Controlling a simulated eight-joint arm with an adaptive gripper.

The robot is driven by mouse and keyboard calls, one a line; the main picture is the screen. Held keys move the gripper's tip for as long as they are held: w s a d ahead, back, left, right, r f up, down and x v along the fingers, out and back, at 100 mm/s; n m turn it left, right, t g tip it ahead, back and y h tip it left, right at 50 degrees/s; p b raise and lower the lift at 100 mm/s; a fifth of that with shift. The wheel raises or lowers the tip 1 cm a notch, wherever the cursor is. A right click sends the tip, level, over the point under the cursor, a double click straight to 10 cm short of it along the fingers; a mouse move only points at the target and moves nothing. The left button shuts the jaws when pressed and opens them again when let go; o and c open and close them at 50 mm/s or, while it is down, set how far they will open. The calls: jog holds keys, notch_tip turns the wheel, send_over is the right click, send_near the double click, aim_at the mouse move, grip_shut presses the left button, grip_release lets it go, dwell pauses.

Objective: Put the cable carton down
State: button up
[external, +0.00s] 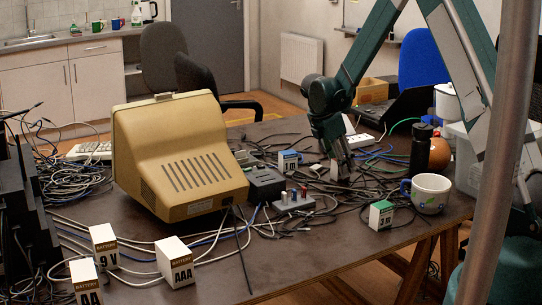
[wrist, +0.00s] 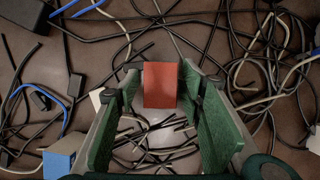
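The cable carton (wrist: 161,86) is a small box that shows a red face in the wrist view. It sits between the two fingertips of my gripper (wrist: 161,72), one tip against each side. The green finger plates run along both sides below it. In the external view my gripper (external: 342,172) points down, low over the cables at the middle right of the table. The carton is mostly hidden by the fingers there, with a small pale patch beside them. I cannot tell whether its underside touches the table.
Loose cables cover the dark table (external: 300,250) around my gripper. A blue-marked carton (external: 289,161) and a small connector box (external: 294,200) stand to its left. A green-marked carton (external: 381,214), a mug (external: 428,193) and a black bottle (external: 421,148) stand to its right. A beige monitor (external: 180,155) is further left.

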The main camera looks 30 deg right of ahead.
jog(key=p+v, duration=0.1)
jog(key=v, duration=1)
jog(key=shift+r+p, duration=0.25)
jog(key=shift+p, duration=0.05)
jog(key=shift+a, duration=0.15)
jog(key=s+a+r+m+t+y, duration=0.15)
jog(key=s+a+r+m, duration=0.25)
jog(key=s+r, duration=0.55)
jog(key=s+a+r+m+t+y, duration=0.1)
jog(key=s+a+r+m+t, duration=0.2)
jog(key=s+r, duration=0.65)
jog(key=s+a+r+m+t+y, duration=0.1)
jog(key=s+a+m, duration=0.2)
jog(key=s, duration=0.7)
jog(key=s+a+r+m+t+y, duration=0.1)
jog(key=s+a+m, duration=0.3)
jog(key=s+m, duration=0.4)
jog(key=shift+s+a+t, duration=0.2)
jog(key=shift+s+t, duration=0.15)
jog(key=shift+s, duration=1.25)
